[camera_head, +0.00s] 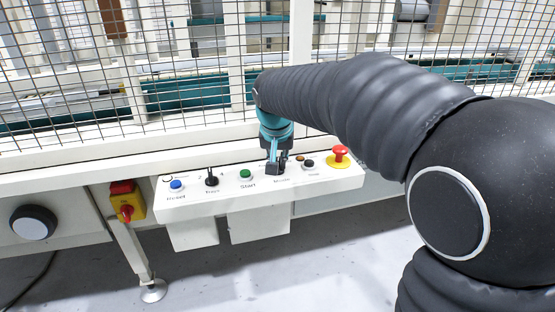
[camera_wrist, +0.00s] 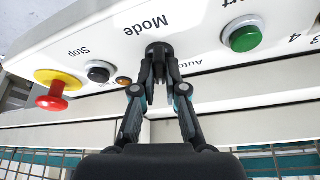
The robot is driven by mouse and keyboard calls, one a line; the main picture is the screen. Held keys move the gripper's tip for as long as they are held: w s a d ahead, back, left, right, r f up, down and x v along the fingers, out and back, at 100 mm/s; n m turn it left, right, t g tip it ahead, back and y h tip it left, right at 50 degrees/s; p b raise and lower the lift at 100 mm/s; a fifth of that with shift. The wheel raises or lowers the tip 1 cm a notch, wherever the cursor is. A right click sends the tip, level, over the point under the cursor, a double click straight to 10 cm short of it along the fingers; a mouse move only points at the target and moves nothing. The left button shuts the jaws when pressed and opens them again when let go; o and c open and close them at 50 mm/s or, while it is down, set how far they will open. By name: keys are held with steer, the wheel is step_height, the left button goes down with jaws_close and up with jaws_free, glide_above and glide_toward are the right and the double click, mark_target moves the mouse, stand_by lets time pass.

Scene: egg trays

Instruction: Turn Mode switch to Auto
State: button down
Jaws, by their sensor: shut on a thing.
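The Mode switch is a small black knob (camera_wrist: 158,47) on the white control panel, below the printed word Mode in the wrist view. My gripper (camera_wrist: 160,68) is shut on this knob, with a dark finger on each side of it. Part of the label Auto shows just right of the fingers. In the head view my gripper (camera_head: 276,165) reaches down to the white panel (camera_head: 215,200) between the green Start button and the black Stop button. There it hides the knob. Which way the knob points cannot be told.
Beside the knob are the green Start button (camera_wrist: 243,36), black Stop button (camera_wrist: 98,72), an amber lamp (camera_wrist: 123,81) and a red emergency stop (camera_wrist: 57,88). Farther left are a black Trays switch (camera_head: 211,179) and blue Reset button (camera_head: 176,186). A wire mesh fence (camera_head: 120,85) stands behind.

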steer(key=n+y, duration=0.1)
steer(key=n, duration=0.1)
steer(key=n+y, duration=0.1)
steer(key=n, duration=0.2)
steer(key=shift+d+n+g, duration=0.15)
steer(key=shift+n+g, duration=0.15)
steer(key=n+y, duration=0.1)
steer(key=n, duration=0.2)
steer(key=n+g, duration=0.1)
steer(key=n, duration=0.2)
steer(key=shift+w+y, duration=0.1)
steer(key=shift+y, duration=0.3)
steer(key=shift+g, duration=0.3)
steer(key=c, duration=1.2)
jaws_free()
steer(key=v, duration=1.2)
steer(key=shift+d, duration=0.1)
